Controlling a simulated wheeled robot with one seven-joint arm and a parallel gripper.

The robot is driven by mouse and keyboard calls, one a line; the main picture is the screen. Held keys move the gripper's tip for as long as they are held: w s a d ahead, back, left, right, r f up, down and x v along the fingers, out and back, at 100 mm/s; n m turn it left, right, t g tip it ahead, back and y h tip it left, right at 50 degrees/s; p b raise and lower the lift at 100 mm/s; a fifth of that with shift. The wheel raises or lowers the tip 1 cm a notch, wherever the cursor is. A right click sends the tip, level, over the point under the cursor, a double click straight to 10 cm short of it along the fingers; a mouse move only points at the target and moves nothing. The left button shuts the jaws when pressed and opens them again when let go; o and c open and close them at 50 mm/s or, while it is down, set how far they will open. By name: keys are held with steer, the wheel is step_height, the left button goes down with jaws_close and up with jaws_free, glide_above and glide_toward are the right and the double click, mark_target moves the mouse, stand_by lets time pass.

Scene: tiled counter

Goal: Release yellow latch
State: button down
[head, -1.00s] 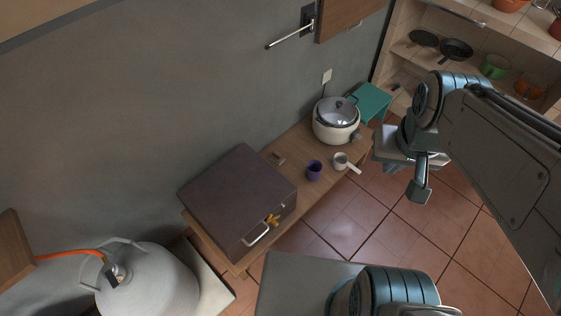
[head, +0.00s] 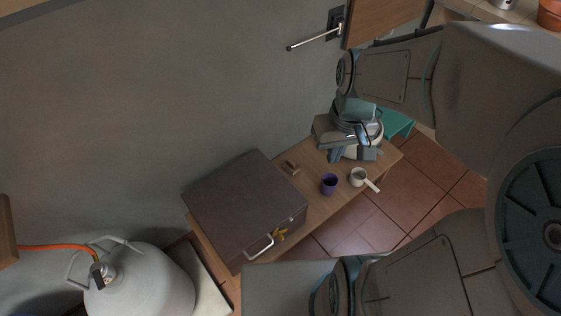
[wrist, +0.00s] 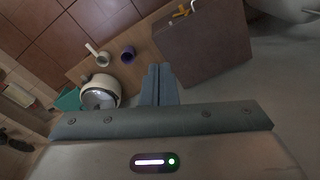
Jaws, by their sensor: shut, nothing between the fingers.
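The yellow latch (head: 279,234) is on the front face of a dark brown box (head: 243,197), beside its silver handle (head: 260,248). The latch also shows in the wrist view (wrist: 181,12), at the top edge on the box's face. My gripper (head: 336,156) is in front of the white pot at the counter's far end, well up and right of the latch in the head view. In the wrist view its fingers (wrist: 159,72) are together and empty, with the box beyond them to the right. The gripper is apart from the latch.
A grey gas cylinder (head: 140,285) stands at lower left. A wall lever (head: 314,40) projects above.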

steer(key=w+f+n+g+y+b, duration=0.15)
steer(key=f+b, duration=0.35)
steer(key=f, duration=0.5)
steer(key=w+f+n+g+y+b, duration=0.1)
steer(key=w+f+g+b, duration=0.2)
steer(key=f, duration=0.7)
steer(key=n+y+b, duration=0.3)
steer(key=b, duration=0.6)
glide_toward(282, 237)
steer(key=shift+m, duration=0.25)
steer(key=b+x, duration=0.4)
steer(key=x, duration=0.2)
steer(key=shift+f, duration=0.2)
steer(key=shift+s+a+f, duration=0.1)
steer(key=shift+a+f, duration=0.05)
steer(key=shift+a, duration=0.05)
